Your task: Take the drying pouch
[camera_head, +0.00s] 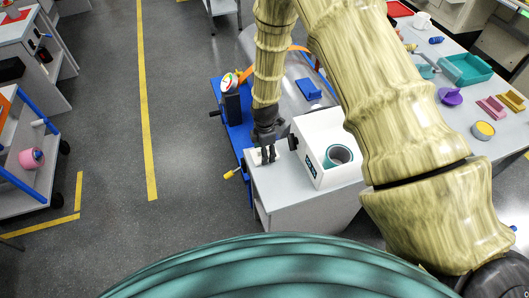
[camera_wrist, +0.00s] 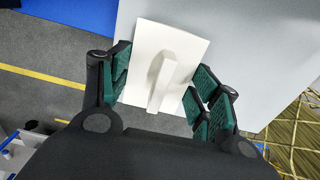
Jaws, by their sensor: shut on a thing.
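The drying pouch (camera_wrist: 185,47) looks like a white square piece with a raised white ridge across its middle. In the wrist view it lies between the green finger pads of my gripper (camera_wrist: 162,95), which is shut on it. Its lower part is partly hidden by the fingers and palm.
A white box (camera_head: 312,127) with a teal ring (camera_head: 338,155) in it stands just right of my gripper. A dark stand with a round dial (camera_head: 229,82) is to the left. Open floor (camera_head: 185,130) lies farther left.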

